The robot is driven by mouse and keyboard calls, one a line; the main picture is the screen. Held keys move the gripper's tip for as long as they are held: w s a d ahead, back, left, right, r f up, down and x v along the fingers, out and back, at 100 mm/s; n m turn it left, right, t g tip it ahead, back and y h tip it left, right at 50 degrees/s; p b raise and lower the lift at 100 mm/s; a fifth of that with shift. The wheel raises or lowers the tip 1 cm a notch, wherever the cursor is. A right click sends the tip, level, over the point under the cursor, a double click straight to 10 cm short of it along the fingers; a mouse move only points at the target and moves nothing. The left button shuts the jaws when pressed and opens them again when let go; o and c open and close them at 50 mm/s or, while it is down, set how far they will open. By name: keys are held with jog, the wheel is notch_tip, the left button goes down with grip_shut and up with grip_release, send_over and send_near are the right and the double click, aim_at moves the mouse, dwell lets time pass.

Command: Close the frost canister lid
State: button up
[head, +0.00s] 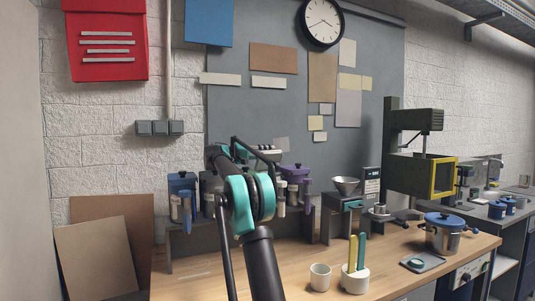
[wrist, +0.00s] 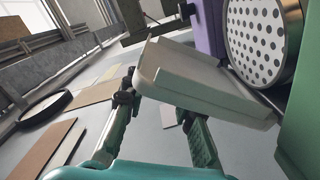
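The frost canister's lid appears to be the pale, slab-like piece (wrist: 205,85) in the wrist view, tilted just beyond my gripper (wrist: 157,108). The two fingers are apart with nothing clearly held between them. The fingertips are close to the slab's near edge; I cannot tell whether they touch it. A round perforated disc (wrist: 262,38) is beside the slab, at its right. In the head view a pale lid part (head: 265,149) shows above my arm. My arm hides the canister body and my gripper there.
A blue canister (head: 184,200) and a purple canister (head: 297,190) flank the hidden spot. Purple (wrist: 210,30) and green (wrist: 305,125) surfaces crowd the wrist view. A white cup (head: 320,277), a utensil pot (head: 355,279) and a blue-lidded pot (head: 443,235) stand on the table.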

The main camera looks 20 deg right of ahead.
jog(key=o, duration=0.4)
jog(key=shift+c, duration=0.2)
jog(key=a, duration=1.2)
jog(key=shift+s, duration=0.2)
